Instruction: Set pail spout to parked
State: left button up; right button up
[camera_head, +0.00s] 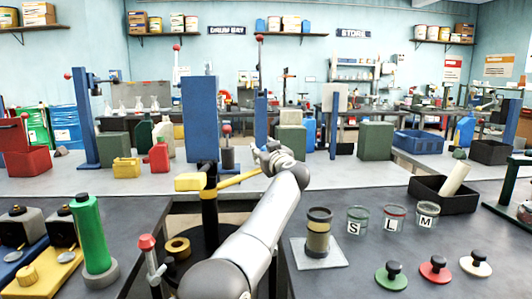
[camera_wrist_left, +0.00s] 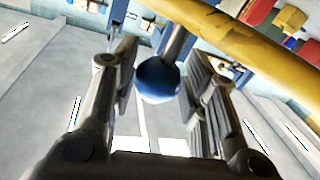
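A yellow spout arm (camera_head: 236,180) reaches right from a dark post (camera_head: 209,208) in the gap between the front benches. In the left wrist view a yellow bar (camera_wrist_left: 235,35) crosses the top. A blue ball knob (camera_wrist_left: 158,80) on a short metal stem hangs by that bar. My left gripper (camera_head: 272,154) is at the right end of the yellow arm. In the left wrist view my left gripper (camera_wrist_left: 158,100) is open, with its fingers on either side of the knob and gaps visible. The knob is mostly hidden in the head view. My right gripper is out of view.
A tall blue panel (camera_head: 200,118) stands behind the post. On the right bench are a dark brown jar (camera_head: 318,232) on a plate, labelled jars (camera_head: 393,218), knobbed lids (camera_head: 434,268) and a black tray (camera_head: 432,196). A green cylinder (camera_head: 88,232) stands on the left bench.

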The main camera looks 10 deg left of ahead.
pick_arm(q)
jog(key=shift+o, duration=0.6)
jog(key=shift+d, duration=0.1)
jog(key=shift+s, duration=0.1)
jog(key=shift+s+d, duration=0.45)
jog(key=shift+s, duration=0.1)
jog(key=shift+v, duration=2.95)
jog(key=shift+a, duration=0.1)
